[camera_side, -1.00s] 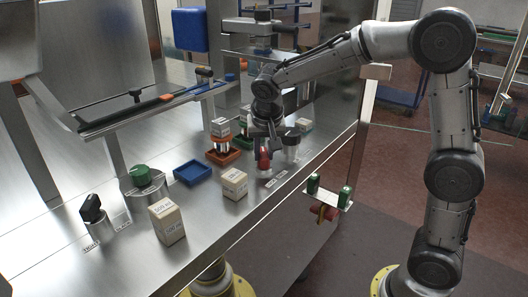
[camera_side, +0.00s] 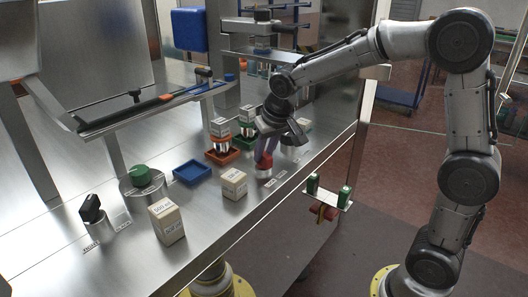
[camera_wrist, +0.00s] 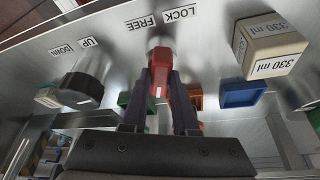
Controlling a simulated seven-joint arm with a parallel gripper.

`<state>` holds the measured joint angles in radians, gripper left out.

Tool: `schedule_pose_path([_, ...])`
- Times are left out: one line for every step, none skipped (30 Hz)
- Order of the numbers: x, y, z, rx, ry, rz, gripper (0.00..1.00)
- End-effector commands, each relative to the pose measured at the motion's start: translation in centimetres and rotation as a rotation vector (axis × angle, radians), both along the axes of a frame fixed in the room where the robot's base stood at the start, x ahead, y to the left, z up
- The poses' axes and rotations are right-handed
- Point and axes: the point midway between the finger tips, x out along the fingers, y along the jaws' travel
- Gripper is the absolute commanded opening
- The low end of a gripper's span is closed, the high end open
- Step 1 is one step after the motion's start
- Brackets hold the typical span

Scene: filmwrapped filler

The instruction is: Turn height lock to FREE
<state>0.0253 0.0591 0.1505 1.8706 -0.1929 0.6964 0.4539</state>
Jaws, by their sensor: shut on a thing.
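The height lock is a red knob (camera_side: 264,163) on a pale round base on the steel bench, near its front edge. In the wrist view the red knob (camera_wrist: 160,66) sits between my fingers, with a white mark on its near end. The FREE label (camera_wrist: 140,22) and the LOCK label (camera_wrist: 180,13) lie side by side beyond it. Its far end is by the gap between the labels; I cannot tell which one it indicates. My gripper (camera_side: 266,152) is shut on the red knob from above, tilted. It also fills the lower wrist view (camera_wrist: 159,93).
A black UP/DOWN knob (camera_wrist: 82,80) is close beside my fingers. Orange (camera_side: 222,157), green (camera_side: 243,142) and blue (camera_side: 192,172) trays stand behind. Labelled boxes (camera_side: 233,184) (camera_side: 167,222), a green knob (camera_side: 141,176) and another black knob (camera_side: 91,208) stand to the left.

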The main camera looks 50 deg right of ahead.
Motion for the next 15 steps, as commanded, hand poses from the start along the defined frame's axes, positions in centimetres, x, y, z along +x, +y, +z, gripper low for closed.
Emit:
schedule_pose_path([-0.03,-0.15,0.14,0.002,-0.003,0.040,0.00])
schedule_pose_path([-0.03,-0.17,0.16,0.002,-0.004,0.068,0.00])
schedule_pose_path([-0.03,-0.18,0.16,0.001,-0.004,0.106,0.00])
schedule_pose_path([-0.03,-0.19,0.15,0.002,-0.003,0.134,0.00])
schedule_pose_path([-0.04,-0.23,0.13,0.002,-0.003,0.162,0.00])
schedule_pose_path([-0.03,-0.24,0.15,0.003,-0.003,0.200,0.00])
schedule_pose_path([-0.03,-0.26,0.17,0.001,-0.004,0.229,0.00])
schedule_pose_path([-0.04,-0.27,0.17,0.003,-0.004,0.257,0.00])
schedule_pose_path([-0.04,-0.31,0.15,0.002,-0.003,0.295,0.00])
schedule_pose_path([-0.04,-0.31,0.15,0.003,-0.003,0.323,0.00])
schedule_pose_path([-0.04,-0.33,0.15,0.002,-0.003,0.352,0.00])
schedule_pose_path([-0.01,-0.38,0.18,0.002,-0.004,0.390,0.00])
schedule_pose_path([0.01,-0.39,0.19,0.002,-0.005,0.418,0.00])
schedule_pose_path([0.01,-0.39,0.18,0.002,-0.004,0.446,0.00])
schedule_pose_path([-0.01,-0.41,0.14,0.002,-0.003,0.485,0.00])
